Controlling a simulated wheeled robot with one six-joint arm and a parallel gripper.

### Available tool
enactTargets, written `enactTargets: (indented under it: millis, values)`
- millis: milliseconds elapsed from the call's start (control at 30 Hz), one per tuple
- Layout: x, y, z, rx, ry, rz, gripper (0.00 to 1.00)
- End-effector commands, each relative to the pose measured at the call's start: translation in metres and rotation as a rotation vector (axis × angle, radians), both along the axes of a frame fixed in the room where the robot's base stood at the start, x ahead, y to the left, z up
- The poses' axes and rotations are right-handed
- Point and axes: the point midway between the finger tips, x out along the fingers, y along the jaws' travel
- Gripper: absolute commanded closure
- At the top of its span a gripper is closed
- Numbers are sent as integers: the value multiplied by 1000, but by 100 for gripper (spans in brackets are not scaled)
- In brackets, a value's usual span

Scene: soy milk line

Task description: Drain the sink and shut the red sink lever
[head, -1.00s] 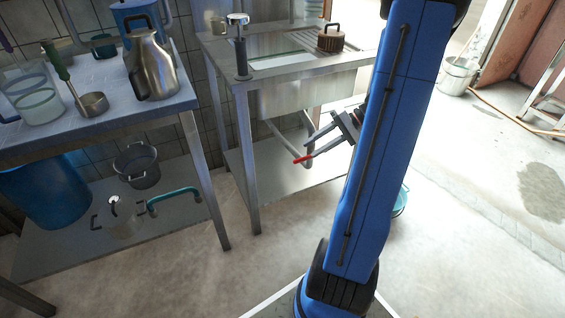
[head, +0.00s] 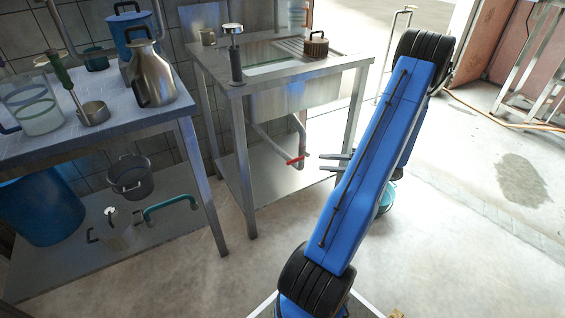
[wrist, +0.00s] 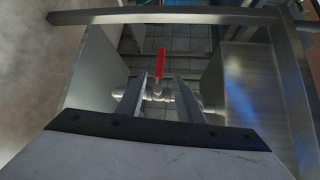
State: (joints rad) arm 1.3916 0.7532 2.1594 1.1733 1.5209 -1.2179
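The red sink lever (head: 295,160) sits on the drain pipe (head: 270,143) under the steel sink (head: 290,96). In the wrist view the red lever (wrist: 161,62) points up the picture, across the pipe fitting (wrist: 155,93). My gripper (head: 328,162) is open and empty, just right of the lever in the head view, with a small gap between them. In the wrist view the fingers of my gripper (wrist: 160,80) point toward the lever and stand to either side of it. The water level in the basin is hard to tell.
The sink stand's front right leg (head: 353,118) is close to my gripper, and its lower shelf (head: 275,178) lies below. A table (head: 80,138) with jugs and a steel flask (head: 150,75) stands at left. The floor at right is mostly clear.

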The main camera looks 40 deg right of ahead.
Motion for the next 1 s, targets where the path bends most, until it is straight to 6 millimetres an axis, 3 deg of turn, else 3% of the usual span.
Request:
enactTargets:
  millis: [1000]
  values:
    - [132, 83, -21, -2, 2, 4, 67]
